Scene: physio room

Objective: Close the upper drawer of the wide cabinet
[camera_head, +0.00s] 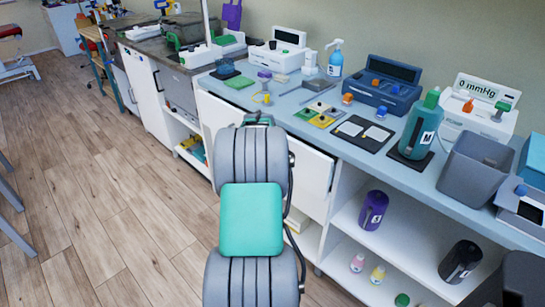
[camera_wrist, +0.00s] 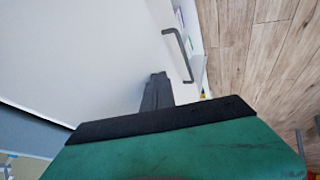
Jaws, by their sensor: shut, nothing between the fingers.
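The wide cabinet has a pale blue worktop (camera_head: 290,110) and a white upper drawer front (camera_head: 312,178), partly hidden behind my arm in the head view. In the wrist view the white front (camera_wrist: 105,45) fills the upper left, with a grey bar handle (camera_wrist: 181,52) near its far end. My gripper (camera_wrist: 157,78) is shut and empty, its dark fingertips close in front of the white front, beside the handle. I cannot tell whether they touch it. In the head view only the green top of my gripper (camera_head: 258,119) shows, at the worktop's front edge. How far the drawer stands out is unclear.
Open shelves to the right hold a purple bottle (camera_head: 373,210), a dark bottle (camera_head: 460,262) and small bottles. The worktop carries devices, a teal bottle (camera_head: 420,125) and a grey bin (camera_head: 474,165).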

